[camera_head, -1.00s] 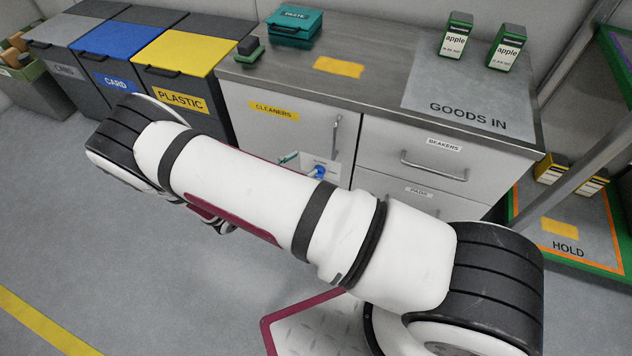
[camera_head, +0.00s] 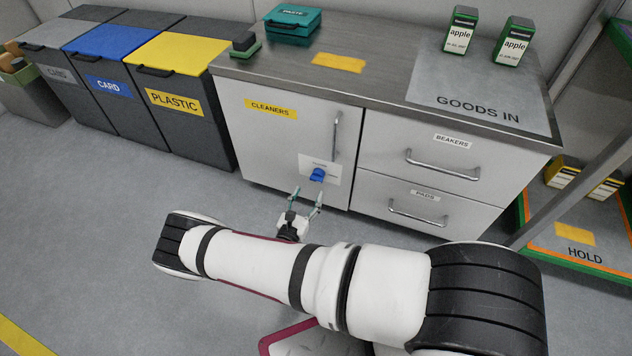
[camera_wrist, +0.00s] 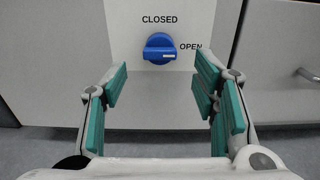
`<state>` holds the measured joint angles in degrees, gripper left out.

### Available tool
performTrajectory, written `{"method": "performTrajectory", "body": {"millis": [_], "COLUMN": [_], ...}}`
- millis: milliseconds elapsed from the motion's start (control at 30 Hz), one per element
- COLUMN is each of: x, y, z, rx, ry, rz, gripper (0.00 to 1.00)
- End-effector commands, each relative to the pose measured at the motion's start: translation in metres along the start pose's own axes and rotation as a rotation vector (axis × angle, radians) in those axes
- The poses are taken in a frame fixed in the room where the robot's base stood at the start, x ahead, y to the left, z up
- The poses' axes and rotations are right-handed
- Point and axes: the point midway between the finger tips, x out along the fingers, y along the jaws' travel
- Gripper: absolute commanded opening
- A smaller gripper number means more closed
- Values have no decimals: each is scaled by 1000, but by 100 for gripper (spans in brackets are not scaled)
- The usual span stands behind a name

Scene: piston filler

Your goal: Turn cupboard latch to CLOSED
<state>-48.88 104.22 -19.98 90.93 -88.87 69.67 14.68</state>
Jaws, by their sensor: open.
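The blue cupboard latch (camera_head: 317,175) is a round knob on a white plate (camera_head: 330,168) low on the CLEANERS cupboard door (camera_head: 270,140). In the wrist view the latch (camera_wrist: 159,48) shows with CLOSED above it and OPEN to its right. Its pale pointer mark lies level, toward OPEN. My gripper (camera_head: 307,197) is open, with its teal fingertips just in front of and below the latch. In the wrist view the gripper (camera_wrist: 160,88) has its fingers wide apart, left and right of the latch and below it. Nothing is between them, and they appear clear of the knob.
The cupboard handle (camera_head: 336,136) stands out above the latch. Drawers labelled BEAKERS (camera_head: 440,160) and PADS (camera_head: 425,205) are to the right, with bar handles. Bins, including the yellow PLASTIC bin (camera_head: 180,100), stand to the left.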

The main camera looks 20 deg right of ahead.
Motion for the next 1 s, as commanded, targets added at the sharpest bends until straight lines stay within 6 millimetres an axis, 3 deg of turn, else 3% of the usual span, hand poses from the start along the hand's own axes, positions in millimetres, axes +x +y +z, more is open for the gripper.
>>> {"method": "performTrajectory", "body": {"millis": [200,400,833,867,1000], "x": [43,68,79,79,79], "y": [0,0,0,1,1], "z": [-2,-1,0,0,0], "rx": [3,2,2,2,1], "ry": [-2,0,0,0,0], "rz": [-3,-2,0,0,0], "gripper": [54,54,54,52,20]}}
